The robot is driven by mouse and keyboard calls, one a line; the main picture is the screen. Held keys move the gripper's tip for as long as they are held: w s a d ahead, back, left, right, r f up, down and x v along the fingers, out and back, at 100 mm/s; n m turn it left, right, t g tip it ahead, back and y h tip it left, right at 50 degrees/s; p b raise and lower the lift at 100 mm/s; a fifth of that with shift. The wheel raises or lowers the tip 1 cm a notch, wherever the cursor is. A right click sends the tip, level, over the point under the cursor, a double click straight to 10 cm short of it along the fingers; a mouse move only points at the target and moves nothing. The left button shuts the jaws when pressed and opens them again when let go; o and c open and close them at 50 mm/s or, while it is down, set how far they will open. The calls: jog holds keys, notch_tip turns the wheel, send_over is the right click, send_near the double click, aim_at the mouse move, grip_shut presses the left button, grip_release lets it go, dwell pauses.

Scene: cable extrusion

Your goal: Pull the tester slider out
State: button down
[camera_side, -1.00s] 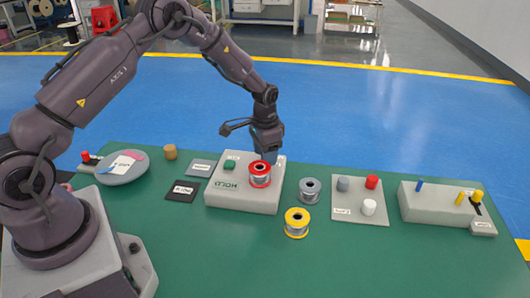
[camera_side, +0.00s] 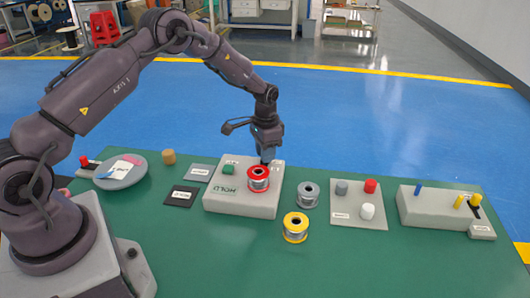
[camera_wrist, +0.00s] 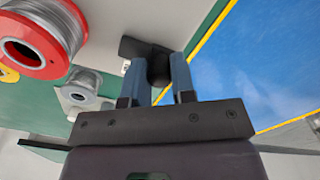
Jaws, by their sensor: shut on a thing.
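My gripper (camera_wrist: 158,80) is shut on a black knob (camera_wrist: 158,66) in the wrist view, with one blue-grey finger on each side. The knob joins a flat black piece (camera_wrist: 138,47) at the edge of the grey box, and I take it for the slider. In the side view my gripper (camera_side: 267,158) points down at the back right of the grey box (camera_side: 240,203) marked HOLD. A red spool (camera_side: 258,179) stands on that box in front of my fingers and a green button (camera_side: 228,169) is to its left. The spool hides the knob in the side view.
A grey spool (camera_side: 307,195) and a yellow spool (camera_side: 296,227) stand right of the box. A plate (camera_side: 343,215) with coloured knobs and a long grey block (camera_side: 430,207) with pegs lie farther right. The front of the green table (camera_side: 375,265) is clear.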

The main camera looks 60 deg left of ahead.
jog(key=c, duration=0.9)
grip_release()
jog(key=shift+w+a, duration=0.15)
jog(key=shift+a, duration=0.05)
jog(key=shift+c, duration=0.2)
jog(key=shift+r, duration=0.1)
notch_tip(320, 180, up, 13)
jog(key=s+d+r+t, duration=0.2)
jog(key=s+d+r, duration=0.2)
jog(key=s, duration=0.6)
jog(key=s+d+r+n+t, duration=0.1)
jog(key=s+d+r+t, duration=0.1)
jog(key=s+d+r, duration=0.2)
jog(key=s+d+r+n+t, duration=0.1)
jog(key=s+d+r, duration=0.3)
jog(key=s, duration=1.2)
notch_tip(320, 180, up, 4)
jog(key=shift+d+r+t, duration=0.15)
jog(key=shift+d+t, duration=0.15)
jog(key=shift+t, duration=0.1)
